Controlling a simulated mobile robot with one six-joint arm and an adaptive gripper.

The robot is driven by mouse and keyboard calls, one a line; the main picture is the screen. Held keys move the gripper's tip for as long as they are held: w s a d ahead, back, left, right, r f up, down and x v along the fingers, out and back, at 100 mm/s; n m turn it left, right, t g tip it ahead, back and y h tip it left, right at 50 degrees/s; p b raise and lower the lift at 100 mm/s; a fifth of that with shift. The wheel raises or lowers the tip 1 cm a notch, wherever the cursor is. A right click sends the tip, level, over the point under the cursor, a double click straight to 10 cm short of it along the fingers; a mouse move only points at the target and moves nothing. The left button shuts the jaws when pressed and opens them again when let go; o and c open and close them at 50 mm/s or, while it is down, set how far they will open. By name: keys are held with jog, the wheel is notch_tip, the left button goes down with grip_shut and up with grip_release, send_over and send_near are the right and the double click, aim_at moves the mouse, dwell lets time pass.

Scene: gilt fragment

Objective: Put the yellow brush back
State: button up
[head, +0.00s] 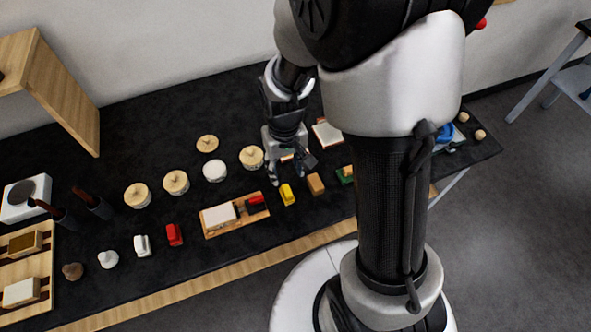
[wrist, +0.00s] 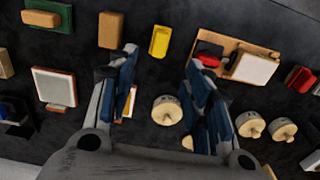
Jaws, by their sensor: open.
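The yellow brush (head: 287,194) is a small yellow block-like piece lying on the black table, just right of a wooden tray (head: 207,233). It also shows in the wrist view (wrist: 160,41), at top centre. My gripper (head: 291,172) is open and empty above the table, behind the brush in the head view. In the wrist view my gripper (wrist: 162,60) has its fingers spread, and the brush lies beyond the fingertips, between their lines and apart from them. The tray holds a white block (head: 220,215) and a red piece (head: 255,201).
A tan block (head: 315,184) lies right of the brush. A red piece (head: 174,235) lies left of the tray. Round wooden-topped pots (head: 176,182) stand behind. A white-topped board (wrist: 54,87) lies left in the wrist view. My arm hides part of the table's right side.

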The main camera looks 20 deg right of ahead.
jog(key=s+r+t, duration=0.2)
jog(key=s+r, duration=0.5)
jog(key=r, duration=0.3)
jog(key=s+r+t, duration=0.2)
jog(key=s+r, duration=0.6)
jog(key=r, duration=0.3)
jog(key=shift+r, duration=0.3)
notch_tip(320, 180, down, 2)
jog(key=shift+f+b, duration=0.1)
jog(key=shift+b, duration=1)
